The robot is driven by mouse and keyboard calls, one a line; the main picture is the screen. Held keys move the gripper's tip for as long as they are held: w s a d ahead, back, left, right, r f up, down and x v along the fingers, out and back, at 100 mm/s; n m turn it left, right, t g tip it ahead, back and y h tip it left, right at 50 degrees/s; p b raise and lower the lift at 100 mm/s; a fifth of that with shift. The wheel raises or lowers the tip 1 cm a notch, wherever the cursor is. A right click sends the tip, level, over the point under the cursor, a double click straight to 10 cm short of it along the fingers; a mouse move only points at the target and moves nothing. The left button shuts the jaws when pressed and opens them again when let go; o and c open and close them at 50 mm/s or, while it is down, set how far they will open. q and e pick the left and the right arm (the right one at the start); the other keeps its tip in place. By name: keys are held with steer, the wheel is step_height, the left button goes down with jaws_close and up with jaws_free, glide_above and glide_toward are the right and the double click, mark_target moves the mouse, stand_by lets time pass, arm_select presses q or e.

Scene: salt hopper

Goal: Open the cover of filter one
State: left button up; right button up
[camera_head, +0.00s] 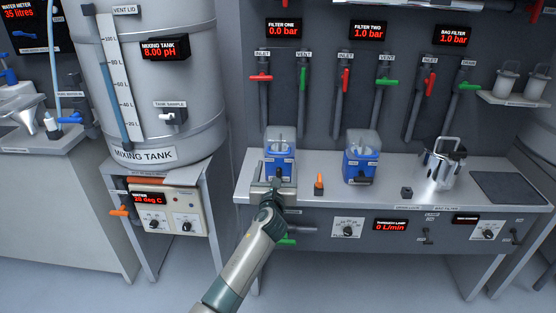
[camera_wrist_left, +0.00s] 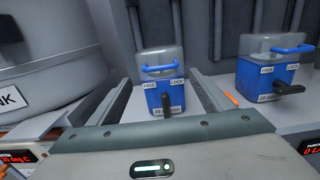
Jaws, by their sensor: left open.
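Filter one (camera_head: 280,160) stands on the bench below the FILTER ONE display (camera_head: 284,29), which reads 0.0 bar. It has a blue body and a clear cover (camera_head: 280,137), which looks shut. In the left wrist view, the cover (camera_wrist_left: 150,57) has a blue handle (camera_wrist_left: 161,69) across its front. A black lever (camera_wrist_left: 166,103) on the body points roughly downward between the FREE and LOCK labels. My left gripper (camera_head: 273,187) is in front of filter one. Its fingers are apart, with filter one showing between them and nothing gripped. My right gripper is not in view.
Filter two (camera_head: 361,160) stands to the right, its display reading 1.0 bar. An orange-handled valve (camera_head: 318,184) sits between the filters. Above filter one, the red inlet handle (camera_head: 261,77) is crosswise and the green vent handle (camera_head: 303,74) upright. The mixing tank (camera_head: 155,80) is at left.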

mark_target(278, 157)
arm_select(q)
steer(key=w+b, duration=0.1)
steer(key=w, duration=0.5)
steer(key=shift+w+b, duration=0.2)
steer(key=shift+b, duration=0.15)
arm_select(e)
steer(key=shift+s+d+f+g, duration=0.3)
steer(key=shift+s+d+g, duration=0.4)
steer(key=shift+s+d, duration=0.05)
arm_select(q)
steer(key=c, duration=1.5)
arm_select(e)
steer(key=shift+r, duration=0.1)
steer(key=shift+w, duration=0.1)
